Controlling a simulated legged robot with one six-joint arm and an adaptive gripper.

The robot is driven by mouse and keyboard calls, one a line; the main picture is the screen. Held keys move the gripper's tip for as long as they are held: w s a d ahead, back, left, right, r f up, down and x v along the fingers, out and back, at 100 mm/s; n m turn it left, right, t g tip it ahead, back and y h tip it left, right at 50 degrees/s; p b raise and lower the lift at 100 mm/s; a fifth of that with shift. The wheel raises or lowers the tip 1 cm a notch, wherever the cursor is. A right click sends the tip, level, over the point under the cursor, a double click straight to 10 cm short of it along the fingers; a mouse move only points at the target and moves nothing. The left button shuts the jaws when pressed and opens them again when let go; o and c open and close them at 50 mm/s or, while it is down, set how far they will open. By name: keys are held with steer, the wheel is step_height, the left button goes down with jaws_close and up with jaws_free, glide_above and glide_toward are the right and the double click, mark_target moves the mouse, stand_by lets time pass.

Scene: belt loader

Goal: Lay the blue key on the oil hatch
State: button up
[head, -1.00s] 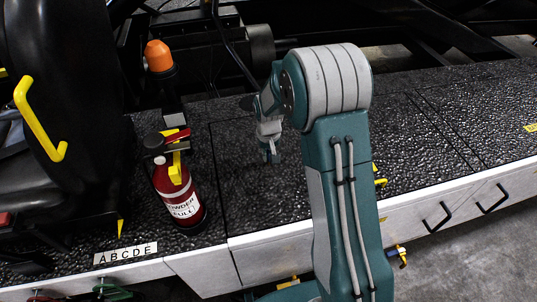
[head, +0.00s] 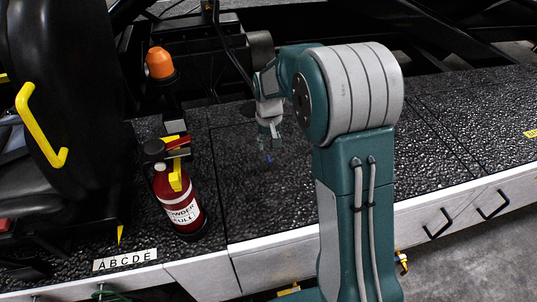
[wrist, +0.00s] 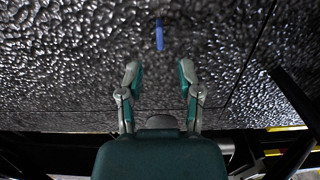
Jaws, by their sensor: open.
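The blue key (head: 268,159) is a small blue spot on the black textured deck in the head view. In the wrist view the blue key (wrist: 159,36) appears as a short blue bar on the deck, ahead of the fingertips and clear of both. It lies inside a panel (head: 240,195) outlined by thin seams, which seems to be the oil hatch; no label shows on it. My gripper (head: 269,142) is just above and behind the key. In the wrist view my gripper (wrist: 160,80) has its two fingers spread with nothing between them.
A red fire extinguisher (head: 180,203) stands left of the panel. An orange beacon (head: 159,63) is behind it, and a black seat (head: 65,100) is at the far left. The deck right of my arm is clear. Dark machinery lies beyond the deck's back edge.

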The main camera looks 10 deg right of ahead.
mark_target(269, 159)
steer(key=s+r+t, duration=0.3)
steer(key=s+r, duration=1)
steer(key=r, duration=0.3)
steer(key=s+r+t, duration=0.1)
steer(key=s+t, duration=0.1)
steer(key=s, duration=1.2)
steer(key=shift+s+d+r+t, duration=0.15)
steer(key=shift+d+r+t, duration=0.1)
steer(key=shift+t, duration=0.05)
